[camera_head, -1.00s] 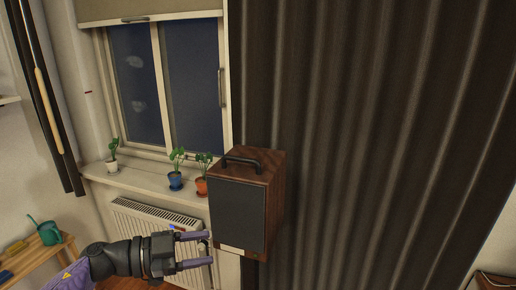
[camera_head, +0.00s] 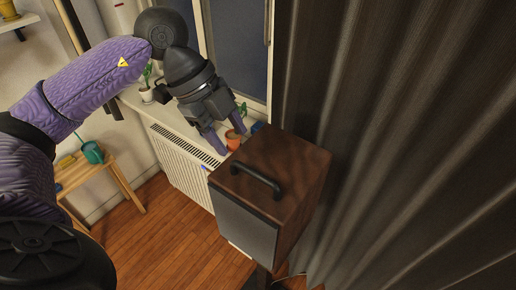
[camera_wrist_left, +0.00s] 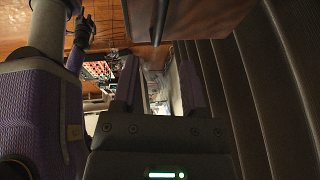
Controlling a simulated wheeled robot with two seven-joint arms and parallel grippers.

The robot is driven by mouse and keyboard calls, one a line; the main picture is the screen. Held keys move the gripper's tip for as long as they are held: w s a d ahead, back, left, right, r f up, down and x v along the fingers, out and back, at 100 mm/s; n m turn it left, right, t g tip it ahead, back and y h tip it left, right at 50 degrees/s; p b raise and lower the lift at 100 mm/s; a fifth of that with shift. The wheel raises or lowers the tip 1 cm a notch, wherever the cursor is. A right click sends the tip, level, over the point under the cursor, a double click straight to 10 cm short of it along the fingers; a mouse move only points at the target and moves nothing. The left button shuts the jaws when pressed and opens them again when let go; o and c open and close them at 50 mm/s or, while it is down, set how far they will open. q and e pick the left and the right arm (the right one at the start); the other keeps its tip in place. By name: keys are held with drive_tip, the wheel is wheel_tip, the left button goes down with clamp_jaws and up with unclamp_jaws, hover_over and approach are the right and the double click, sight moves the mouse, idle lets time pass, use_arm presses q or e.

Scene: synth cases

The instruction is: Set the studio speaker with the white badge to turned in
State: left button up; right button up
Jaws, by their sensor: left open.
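The studio speaker (camera_head: 300,172) is a brown wooden box with a black top handle and a dark grey front. Its front faces the lower left in the head view. A pale strip at the bottom of that front may be the white badge (camera_head: 238,248). A wooden face at the top of the left wrist view (camera_wrist_left: 190,14) looks like the speaker. My left gripper (camera_head: 230,142) is open and empty, pointing down beyond the speaker's upper left edge, apparently apart from it. A small dark shape in the wrist view (camera_wrist_left: 82,32) may be my right gripper; its jaws are unclear.
A grey curtain (camera_head: 410,150) hangs close on the right of the speaker. The windowsill with plant pots, including an orange pot (camera_head: 233,139), and a white radiator (camera_head: 180,168) lie behind and left. A wooden bench (camera_head: 95,180) stands further left; the floor between is clear.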

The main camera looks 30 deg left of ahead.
sight(253, 171)
use_arm(q)
drive_tip(key=x, duration=0.7)
drive_tip(key=shift+d+f+p, duration=0.25)
drive_tip(key=shift+f+p, duration=0.1)
clamp_jaws()
idle(0.9)
